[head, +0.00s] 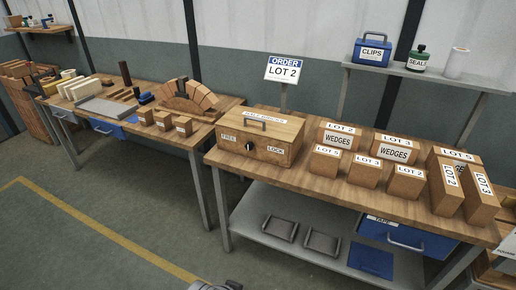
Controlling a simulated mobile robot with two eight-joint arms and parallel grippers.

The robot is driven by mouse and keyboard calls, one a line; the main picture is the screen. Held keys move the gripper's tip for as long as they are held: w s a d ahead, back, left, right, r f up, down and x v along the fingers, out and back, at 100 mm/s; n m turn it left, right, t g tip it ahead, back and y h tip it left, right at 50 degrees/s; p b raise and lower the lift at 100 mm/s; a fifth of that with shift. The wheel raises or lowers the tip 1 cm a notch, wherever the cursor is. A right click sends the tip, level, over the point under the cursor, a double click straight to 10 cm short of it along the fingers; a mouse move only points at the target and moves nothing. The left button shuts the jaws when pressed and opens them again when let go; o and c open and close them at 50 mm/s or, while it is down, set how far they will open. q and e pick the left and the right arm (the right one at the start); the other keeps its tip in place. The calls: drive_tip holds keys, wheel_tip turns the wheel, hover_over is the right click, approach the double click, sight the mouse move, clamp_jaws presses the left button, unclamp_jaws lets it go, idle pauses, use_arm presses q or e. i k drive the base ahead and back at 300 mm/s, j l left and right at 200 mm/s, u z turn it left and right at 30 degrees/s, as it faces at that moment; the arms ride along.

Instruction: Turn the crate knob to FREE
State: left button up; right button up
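The wooden crate (262,155) stands at the left end of the right-hand table. It has a handle (268,120) on its lid and a labelled top. A small dark knob (249,146) sits on its front face, between the word FREE (228,138) on the left and LOCK (275,150) on the right. The knob's mark is too small to tell which word it points at. Neither of my grippers can be made out. A small grey and dark part, perhaps mine, shows at the bottom edge.
On the right-hand table (305,193), several LOT and WEDGES boxes (394,149) stand right of the crate. An ORDER LOT 2 sign (283,70) stands behind it. Another workbench (150,138) with blocks is at left. The floor (100,215) in front is clear.

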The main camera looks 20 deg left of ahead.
sight(249, 146)
drive_tip(key=i+j, duration=0.1)
drive_tip(key=i, duration=0.4)
drive_tip(key=i+j+u, duration=0.15)
drive_tip(key=i, duration=0.35)
